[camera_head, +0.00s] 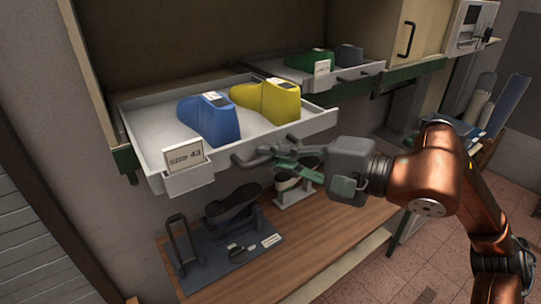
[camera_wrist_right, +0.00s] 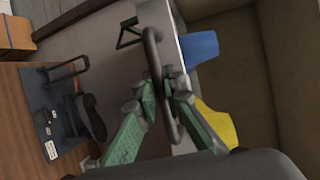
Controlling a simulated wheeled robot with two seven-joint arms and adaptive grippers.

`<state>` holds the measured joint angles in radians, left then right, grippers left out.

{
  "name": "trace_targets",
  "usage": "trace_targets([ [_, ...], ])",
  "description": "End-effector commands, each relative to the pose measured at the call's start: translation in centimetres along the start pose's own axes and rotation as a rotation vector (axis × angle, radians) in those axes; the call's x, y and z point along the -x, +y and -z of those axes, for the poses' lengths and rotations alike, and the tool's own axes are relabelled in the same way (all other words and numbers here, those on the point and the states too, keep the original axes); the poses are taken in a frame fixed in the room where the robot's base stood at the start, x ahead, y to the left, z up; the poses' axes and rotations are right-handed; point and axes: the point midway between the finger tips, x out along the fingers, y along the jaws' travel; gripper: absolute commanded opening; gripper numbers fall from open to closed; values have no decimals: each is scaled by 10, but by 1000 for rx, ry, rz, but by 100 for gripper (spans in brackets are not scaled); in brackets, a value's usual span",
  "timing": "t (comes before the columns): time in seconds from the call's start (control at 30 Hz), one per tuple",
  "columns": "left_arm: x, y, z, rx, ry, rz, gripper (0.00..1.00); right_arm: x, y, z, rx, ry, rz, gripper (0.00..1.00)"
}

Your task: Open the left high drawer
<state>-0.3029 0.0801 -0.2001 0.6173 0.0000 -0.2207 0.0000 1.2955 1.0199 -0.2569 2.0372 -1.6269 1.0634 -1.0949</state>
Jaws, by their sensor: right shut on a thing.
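The left high drawer (camera_head: 145,133) is a light grey tray standing out from the cabinet in the head view. A blue shoe last (camera_head: 211,119) and a yellow shoe last (camera_head: 268,99) lie in it, and a "SIZE 43" card (camera_head: 184,158) is on its front. My right gripper (camera_head: 268,153) is shut on the drawer's dark bar handle (camera_head: 243,162). In the wrist view the green fingers (camera_wrist_right: 165,92) close around the handle (camera_wrist_right: 152,45), with the blue last (camera_wrist_right: 200,48) and yellow last (camera_wrist_right: 217,124) beyond. My left gripper is not in view.
A second drawer (camera_head: 262,67) with a green last (camera_head: 308,60) and a grey last (camera_head: 348,57) stands out at the right. Below, a wooden bench (camera_head: 317,233) carries a dark mat (camera_head: 212,262) with a black last and a stand. A closed cabinet door (camera_head: 424,35) is at upper right.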

Motion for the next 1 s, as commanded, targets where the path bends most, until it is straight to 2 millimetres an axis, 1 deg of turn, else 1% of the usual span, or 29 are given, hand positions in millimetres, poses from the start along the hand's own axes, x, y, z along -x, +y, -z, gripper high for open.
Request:
trace_targets([
  [0.13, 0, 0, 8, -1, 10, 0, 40, -1, 2, 0, 0, -1, -4, 0],
  [0.17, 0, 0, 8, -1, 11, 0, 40, -1, 2, 0, 0, -1, -4, 10],
  [0.4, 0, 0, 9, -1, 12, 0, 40, -1, 1, 0, 0, 0, -2, 27],
  [0.6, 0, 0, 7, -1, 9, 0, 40, 0, 0, 0, 0, 0, -1, 27],
  [0.67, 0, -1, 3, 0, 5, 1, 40, 0, 0, 0, 1, 0, 0, 27],
  [0.77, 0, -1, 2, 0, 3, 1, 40, 4, 0, 1, 0, 1, 0, 27],
  [0.87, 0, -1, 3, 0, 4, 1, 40, 16, 0, 2, 0, 4, 0, 27],
  [1.0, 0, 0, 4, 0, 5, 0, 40, 44, 1, 2, -1, 6, -1, 27],
])
